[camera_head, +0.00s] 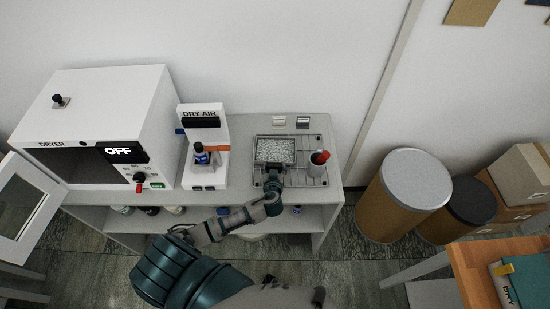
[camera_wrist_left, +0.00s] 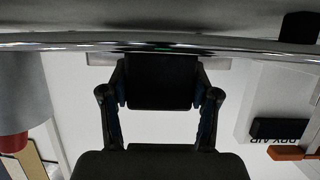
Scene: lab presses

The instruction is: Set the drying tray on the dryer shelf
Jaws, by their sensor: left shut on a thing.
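The drying tray (camera_head: 275,149) is a small rectangular metal tray with speckled grey-white contents, over the wire rack at the bench's right end. My left gripper (camera_head: 272,179) is shut on its near edge. In the left wrist view the tray's rim (camera_wrist_left: 250,44) crosses the top of the picture, at the fingers of my gripper (camera_wrist_left: 160,75). I cannot tell whether the tray touches the rack. The white dryer (camera_head: 150,110) stands at the left, its display reading OFF. Its door (camera_head: 28,208) is open and its chamber is dark, so the shelf is hard to make out. My right gripper is out of view.
A white DRY AIR unit (camera_head: 205,118) with a blue bottle stands between dryer and rack. A red-topped bottle (camera_head: 319,162) stands on the wire rack (camera_head: 310,181) right of the tray. Drums (camera_head: 404,195) and boxes stand on the right.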

